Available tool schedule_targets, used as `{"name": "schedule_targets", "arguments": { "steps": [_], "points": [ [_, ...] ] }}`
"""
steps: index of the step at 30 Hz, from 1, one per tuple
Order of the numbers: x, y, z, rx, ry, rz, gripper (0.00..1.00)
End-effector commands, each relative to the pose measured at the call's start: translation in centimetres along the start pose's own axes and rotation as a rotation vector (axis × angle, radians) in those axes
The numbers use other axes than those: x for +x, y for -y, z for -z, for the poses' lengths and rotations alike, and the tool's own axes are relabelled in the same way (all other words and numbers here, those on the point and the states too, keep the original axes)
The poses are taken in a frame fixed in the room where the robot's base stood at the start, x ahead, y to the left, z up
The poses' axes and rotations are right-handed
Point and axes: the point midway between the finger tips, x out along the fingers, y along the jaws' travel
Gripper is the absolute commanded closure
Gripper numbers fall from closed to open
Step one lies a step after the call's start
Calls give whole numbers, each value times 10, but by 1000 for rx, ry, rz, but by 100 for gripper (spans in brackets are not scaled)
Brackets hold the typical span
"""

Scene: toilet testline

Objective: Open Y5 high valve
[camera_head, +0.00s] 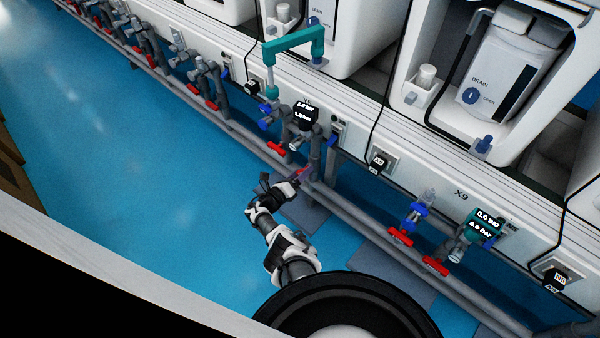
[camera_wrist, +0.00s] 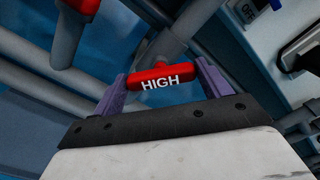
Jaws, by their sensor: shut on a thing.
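A red valve handle marked HIGH (camera_wrist: 161,79) sits across a grey pipe in the middle of the wrist view. My gripper (camera_wrist: 162,74) has its two purple fingers at the handle's left and right ends, shut on it. In the head view my gripper (camera_head: 301,175) reaches the lower pipes below a black readout (camera_head: 305,113); the held handle is mostly covered there. The label above this readout is too small to read as Y5.
Another red handle (camera_head: 276,148) is just up-left of my gripper; one also shows in the wrist view (camera_wrist: 80,6). The X9 station has a teal readout (camera_head: 484,226) and red handles (camera_head: 435,266). A teal bent arm (camera_head: 293,45) stands above. Blue floor (camera_head: 130,190) is open at left.

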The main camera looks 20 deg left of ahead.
Motion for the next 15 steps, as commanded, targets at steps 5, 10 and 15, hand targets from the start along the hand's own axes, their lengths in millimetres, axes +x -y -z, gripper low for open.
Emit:
{"name": "schedule_targets", "arguments": {
  "steps": [5, 10, 15],
  "points": [
    [1, 0, -2, -168, 1, 1, 46],
    [1, 0, 0, -324, -1, 1, 46],
    [1, 0, -1, -459, 0, 2, 46]
  ]
}}
